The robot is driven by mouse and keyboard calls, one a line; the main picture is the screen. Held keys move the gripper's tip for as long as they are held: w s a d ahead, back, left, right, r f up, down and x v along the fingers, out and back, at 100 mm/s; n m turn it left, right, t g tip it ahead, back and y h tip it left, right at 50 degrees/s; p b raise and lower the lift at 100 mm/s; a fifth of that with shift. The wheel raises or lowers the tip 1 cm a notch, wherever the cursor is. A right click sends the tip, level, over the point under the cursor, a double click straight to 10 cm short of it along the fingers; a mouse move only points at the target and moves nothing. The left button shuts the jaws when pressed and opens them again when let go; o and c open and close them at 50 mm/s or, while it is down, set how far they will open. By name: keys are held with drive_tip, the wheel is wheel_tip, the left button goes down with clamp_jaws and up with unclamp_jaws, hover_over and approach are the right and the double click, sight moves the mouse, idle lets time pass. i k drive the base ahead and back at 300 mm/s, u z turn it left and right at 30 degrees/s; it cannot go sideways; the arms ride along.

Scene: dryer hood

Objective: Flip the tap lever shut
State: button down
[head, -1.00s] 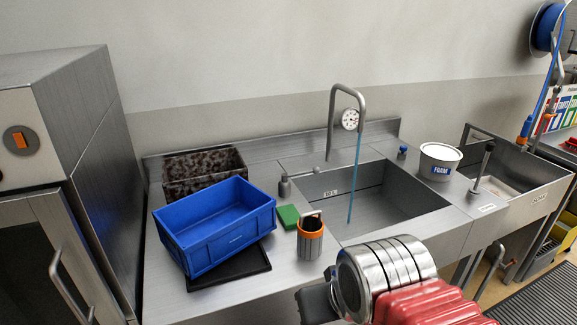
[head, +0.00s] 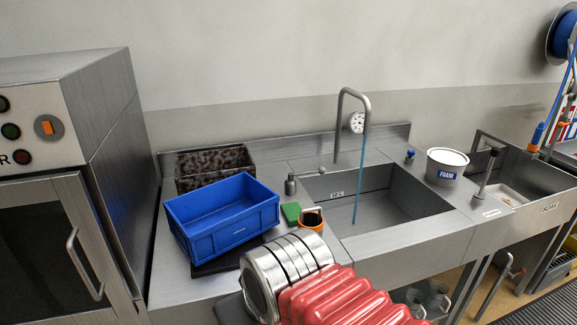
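The tap lever (head: 310,174) is a thin grey bar with a ball end. It sticks out to the right from a short grey post (head: 290,185) at the left rim of the sink. The tall bent spout (head: 341,125) stands behind the sink basin (head: 400,212). A blue stream of water (head: 358,185) runs from it into the basin. My arm, with silver rings and red bellows, reaches up from the bottom edge, in front of the counter. Its silver part lies below and left of the lever, apart from it in the picture. My gripper's fingers do not show.
A blue crate (head: 221,218), a dark speckled bin (head: 214,166), a green sponge (head: 291,213) and an orange-rimmed cup (head: 311,219) stand left of the sink. My arm partly hides the cup. A FOAM tub (head: 447,165) stands at the right. A steel cabinet (head: 95,120) rises at far left.

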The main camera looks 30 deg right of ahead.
sight(322, 171)
drive_tip(key=u, duration=1.65)
drive_tip(key=k, duration=1.05)
drive_tip(key=z, duration=2.05)
